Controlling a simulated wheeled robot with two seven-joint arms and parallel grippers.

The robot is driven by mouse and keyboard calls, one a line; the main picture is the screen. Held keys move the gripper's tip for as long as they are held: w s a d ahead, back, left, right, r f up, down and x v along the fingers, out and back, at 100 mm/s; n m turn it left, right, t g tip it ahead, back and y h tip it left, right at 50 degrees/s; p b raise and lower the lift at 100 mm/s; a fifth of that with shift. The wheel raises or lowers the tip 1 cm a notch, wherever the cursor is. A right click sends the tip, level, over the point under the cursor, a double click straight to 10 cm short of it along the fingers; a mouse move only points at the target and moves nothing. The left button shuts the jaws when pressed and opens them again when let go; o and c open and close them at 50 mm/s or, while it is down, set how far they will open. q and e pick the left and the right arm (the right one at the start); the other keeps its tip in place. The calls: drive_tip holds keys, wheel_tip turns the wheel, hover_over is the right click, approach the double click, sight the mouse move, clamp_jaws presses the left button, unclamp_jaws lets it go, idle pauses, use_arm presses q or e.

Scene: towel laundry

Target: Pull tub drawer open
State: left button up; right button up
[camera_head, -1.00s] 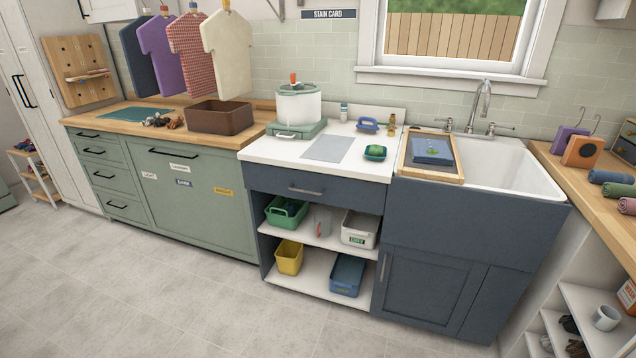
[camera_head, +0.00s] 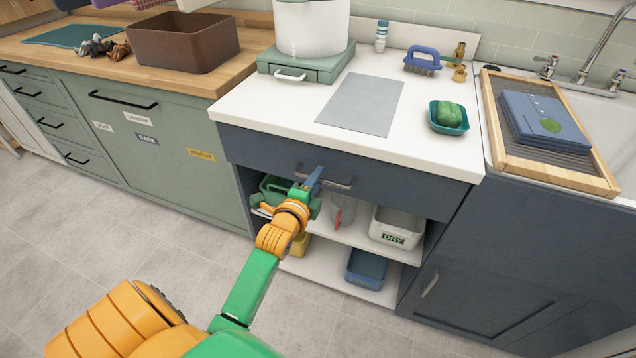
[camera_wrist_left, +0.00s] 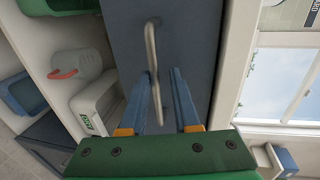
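The dark blue drawer (camera_head: 400,187) under the white counter is shut, its front flush with the cabinet. Its metal bar handle (camera_head: 340,184) is partly covered by my left gripper (camera_head: 314,181), which is at the left part of the handle. In the left wrist view, the two blue fingers of my left gripper (camera_wrist_left: 160,100) are apart, and the handle (camera_wrist_left: 152,48) runs into the gap between them. The fingers do not appear closed on it. My right gripper is not in view.
Below the drawer are open shelves with a green caddy (camera_head: 273,188), a white tub marked DRY (camera_head: 397,226) and a blue bin (camera_head: 366,268). A white pot on a green base (camera_head: 306,61) stands on the counter. The floor in front is clear.

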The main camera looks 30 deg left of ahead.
use_arm(q)
drive_tip(key=shift+w+a+f, duration=0.15)
drive_tip(key=shift+w+f, duration=0.35)
drive_tip(key=shift+w, duration=0.3)
drive_tip(key=shift+s+d+r, duration=0.2)
drive_tip(key=shift+s+d, duration=0.05)
drive_tip(key=shift+d, duration=0.05)
drive_tip(key=shift+c, duration=0.6)
clamp_jaws()
